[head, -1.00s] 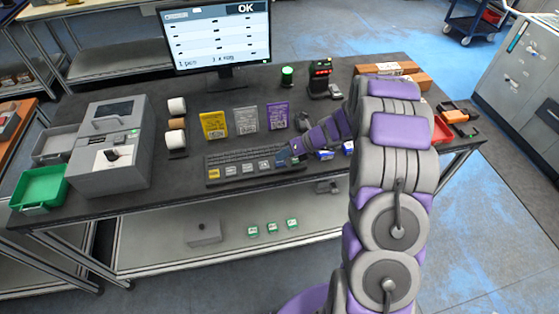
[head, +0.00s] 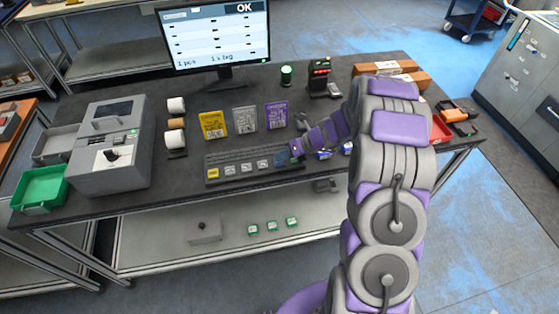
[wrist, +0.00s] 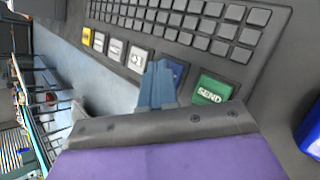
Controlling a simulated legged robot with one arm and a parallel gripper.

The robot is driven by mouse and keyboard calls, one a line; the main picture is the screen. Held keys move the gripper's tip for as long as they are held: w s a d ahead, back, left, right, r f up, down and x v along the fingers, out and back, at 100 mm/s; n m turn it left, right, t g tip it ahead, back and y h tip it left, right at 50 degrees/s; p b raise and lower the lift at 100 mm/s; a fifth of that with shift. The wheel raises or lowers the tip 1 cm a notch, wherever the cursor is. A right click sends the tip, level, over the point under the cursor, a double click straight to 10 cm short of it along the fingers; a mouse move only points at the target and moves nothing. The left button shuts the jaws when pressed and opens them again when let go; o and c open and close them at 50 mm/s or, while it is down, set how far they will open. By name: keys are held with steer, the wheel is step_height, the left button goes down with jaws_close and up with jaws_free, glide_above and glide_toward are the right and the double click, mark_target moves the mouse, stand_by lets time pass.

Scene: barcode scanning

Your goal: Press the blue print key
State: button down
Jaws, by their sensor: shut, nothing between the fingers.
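The blue print key (wrist: 178,70) shows in the wrist view, in the front row of large keys on the dark keyboard (wrist: 195,28). It lies between a white key (wrist: 137,60) and the green SEND key (wrist: 213,89). My gripper (wrist: 159,64) is shut and empty, its bluish fingers covering part of the blue key. I cannot tell whether the tips touch it. In the head view my gripper (head: 284,158) is at the right end of the keyboard (head: 235,160), and my wrist hides much of that end.
The monitor (head: 215,38) behind shows OK. Yellow, grey and purple label cards (head: 245,118) stand behind the keyboard. A grey printer-like machine (head: 112,150) and a green tray (head: 40,187) are at left. A blue item (wrist: 310,135) lies right of the keyboard in the wrist view.

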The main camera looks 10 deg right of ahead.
mark_target(282, 162)
steer(key=shift+a+f, duration=0.1)
steer(key=shift+f, duration=0.05)
stand_by(0.5)
steer(key=shift+a+r+p, duration=0.1)
steer(key=shift+r+p, duration=0.75)
steer(key=shift+p, duration=0.4)
step_height(282, 162, up, 5)
steer(key=p, duration=0.5)
steer(key=shift+p, duration=0.3)
